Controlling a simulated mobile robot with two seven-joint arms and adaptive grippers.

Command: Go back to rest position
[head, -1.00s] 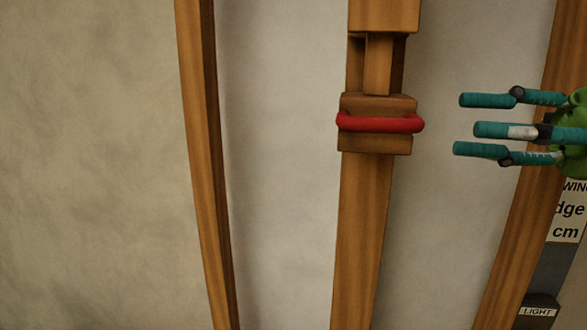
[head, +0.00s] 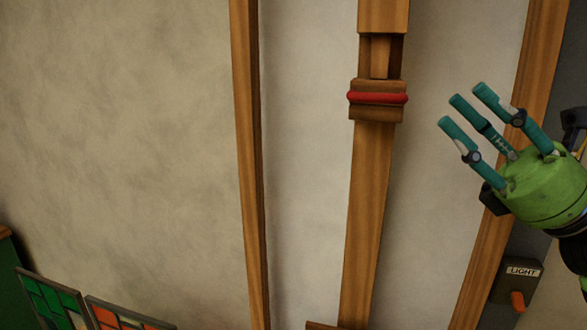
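My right gripper (head: 463,101) shows at the right of the head view, a green palm with three teal fingers. The fingers are spread apart and nothing is between them. It is apart from the wooden centre post (head: 366,200), which has a red band (head: 377,97) around a wooden block near its top. My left gripper is not in view.
Wooden frame posts stand at the left (head: 246,150) and right (head: 541,45) of pale panels. A LIGHT switch box (head: 517,279) with an orange lever is below my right gripper. Leaded glass panels (head: 55,302) stand at the lower left. The wall at left is bare.

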